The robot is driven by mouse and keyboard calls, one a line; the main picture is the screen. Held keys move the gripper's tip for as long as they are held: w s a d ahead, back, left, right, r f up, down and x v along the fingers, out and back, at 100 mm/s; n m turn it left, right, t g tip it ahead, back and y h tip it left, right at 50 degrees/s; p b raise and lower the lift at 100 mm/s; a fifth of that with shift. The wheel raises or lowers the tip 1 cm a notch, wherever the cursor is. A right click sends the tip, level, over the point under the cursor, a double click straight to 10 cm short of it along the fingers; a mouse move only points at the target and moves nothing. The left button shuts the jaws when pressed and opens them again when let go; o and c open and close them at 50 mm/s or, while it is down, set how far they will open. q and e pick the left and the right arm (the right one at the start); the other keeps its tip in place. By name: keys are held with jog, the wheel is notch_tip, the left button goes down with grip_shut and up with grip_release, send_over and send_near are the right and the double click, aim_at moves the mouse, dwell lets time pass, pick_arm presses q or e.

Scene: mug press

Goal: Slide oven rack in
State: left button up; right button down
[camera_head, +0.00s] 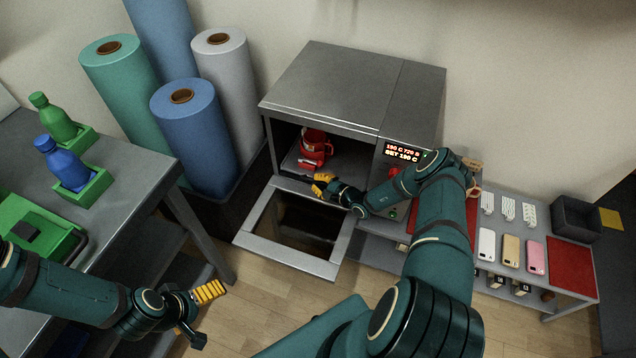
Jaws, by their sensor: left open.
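The grey oven (335,85) stands against the wall with its windowed door (345,245) folded down open. Inside, a red mug (314,146) sits on the oven rack (296,160), which shows only in part as a dark surface. My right gripper (325,184) is at the oven opening, just in front of and below the mug, above the inner edge of the door. Its orange fingertips are small here, and I cannot tell if they touch the rack. My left gripper (196,312) is open and empty, low at the left, away from the oven.
A lit control panel (402,152) is right of the opening, partly behind my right arm. Tall rolls (192,135) stand left of the oven. A grey table (110,190) with bottles is at left. A low shelf with phones (510,250) is at right.

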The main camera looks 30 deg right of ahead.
jog(key=c, duration=1)
grip_release()
jog(key=shift+f, duration=0.1)
jog(key=v, duration=1.2)
jog(key=shift+a, duration=0.15)
